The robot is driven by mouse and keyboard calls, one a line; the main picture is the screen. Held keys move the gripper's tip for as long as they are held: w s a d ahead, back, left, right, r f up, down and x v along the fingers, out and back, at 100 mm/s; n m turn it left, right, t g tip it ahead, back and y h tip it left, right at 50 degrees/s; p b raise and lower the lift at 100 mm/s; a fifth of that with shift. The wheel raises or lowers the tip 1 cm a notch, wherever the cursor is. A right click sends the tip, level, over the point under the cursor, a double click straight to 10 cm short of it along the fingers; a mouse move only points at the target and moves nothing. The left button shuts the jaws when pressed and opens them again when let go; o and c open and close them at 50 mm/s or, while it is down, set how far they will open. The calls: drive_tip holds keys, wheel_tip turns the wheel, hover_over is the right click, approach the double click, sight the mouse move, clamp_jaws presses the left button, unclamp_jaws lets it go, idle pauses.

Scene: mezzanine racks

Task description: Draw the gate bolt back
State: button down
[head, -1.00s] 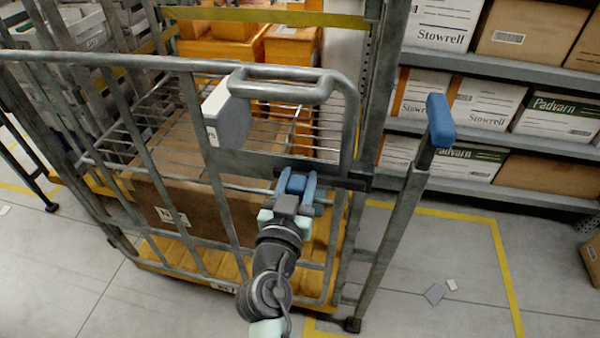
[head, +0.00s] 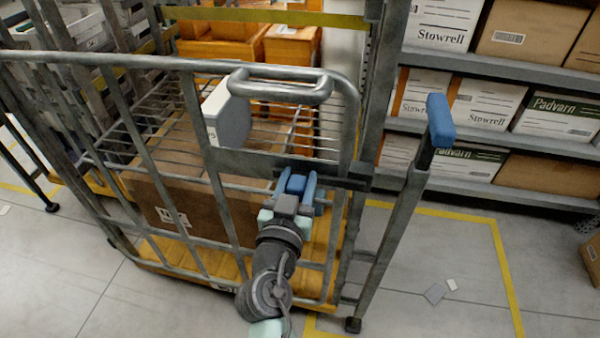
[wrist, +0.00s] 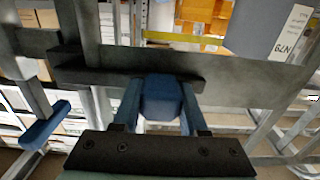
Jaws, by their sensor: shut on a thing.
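The gate bolt is a dark bar (wrist: 110,75) across the gate's grey plate (wrist: 250,80), with a blue block-shaped knob (wrist: 162,98). My gripper (head: 296,184) is shut on the knob, with one blue finger on each side of it in the wrist view (wrist: 160,115). In the head view the fingers mostly hide the knob. The barred gate (head: 128,60) stands upright across the cage trolley's front. The bar's end runs towards a dark bracket (head: 358,176) by the grey post (head: 388,250). I cannot tell how far it sits inside.
A blue-capped handle (head: 440,120) tops the post at right. The cage holds a large brown carton (head: 185,205) and a smaller grey-white box (head: 228,112). Shelves of cartons (head: 545,115) stand behind at right. Yellow-lined floor (head: 440,255) is mostly clear there.

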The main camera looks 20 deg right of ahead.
drive_tip(key=shift+w+a, duration=0.1)
drive_tip(key=w+a+b, duration=0.2)
drive_tip(key=a+b, duration=0.1)
drive_tip(key=shift+w+a+r, duration=0.1)
drive_tip(key=shift+w+a, duration=0.05)
drive_tip(key=shift+a, duration=0.15)
drive_tip(key=shift+c, duration=2.2)
unclamp_jaws()
drive_tip(key=shift+w+a, duration=0.1)
